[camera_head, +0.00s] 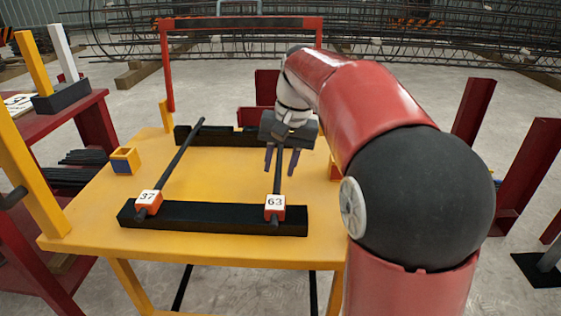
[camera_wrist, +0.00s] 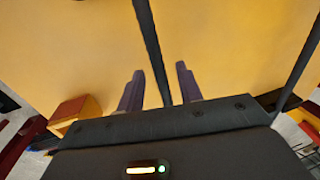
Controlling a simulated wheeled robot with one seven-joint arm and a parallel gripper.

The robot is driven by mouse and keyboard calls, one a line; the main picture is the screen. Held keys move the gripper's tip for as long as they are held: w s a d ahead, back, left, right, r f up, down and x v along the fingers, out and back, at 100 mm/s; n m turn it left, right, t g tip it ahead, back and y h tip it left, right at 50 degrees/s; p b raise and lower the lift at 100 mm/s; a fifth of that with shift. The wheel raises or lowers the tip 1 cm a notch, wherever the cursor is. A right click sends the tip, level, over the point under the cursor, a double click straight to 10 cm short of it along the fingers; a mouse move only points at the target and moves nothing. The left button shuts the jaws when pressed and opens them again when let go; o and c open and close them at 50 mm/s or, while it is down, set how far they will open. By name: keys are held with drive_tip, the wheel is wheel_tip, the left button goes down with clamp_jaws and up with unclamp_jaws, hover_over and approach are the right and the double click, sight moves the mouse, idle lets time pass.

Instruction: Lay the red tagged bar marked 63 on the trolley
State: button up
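The dark bar with the red-edged white tag marked 63 (camera_head: 274,206) lies across two black notched rests on a yellow table. Its tagged end is on the near rest (camera_head: 180,215). My gripper (camera_head: 281,160) is over the bar's far part, fingers pointing down. In the wrist view the bar (camera_wrist: 151,45) runs between the two purple fingers, with a gap on each side, so the gripper is open. A second bar, with tag 37 (camera_head: 148,198), lies to the left on the same rests. I cannot tell for certain which structure is the trolley.
A red upright frame (camera_head: 240,23) stands behind the yellow table (camera_head: 215,250). A red bench (camera_head: 55,120) stands at left, red posts (camera_head: 472,110) at right. Rebar cages (camera_head: 430,40) fill the back.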

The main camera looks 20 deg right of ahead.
wheel_tip(320, 180, up, 12)
drive_tip(key=d+p, duration=0.2)
drive_tip(key=p, duration=0.1)
drive_tip(key=shift+s, duration=0.35)
drive_tip(key=shift+d, duration=0.1)
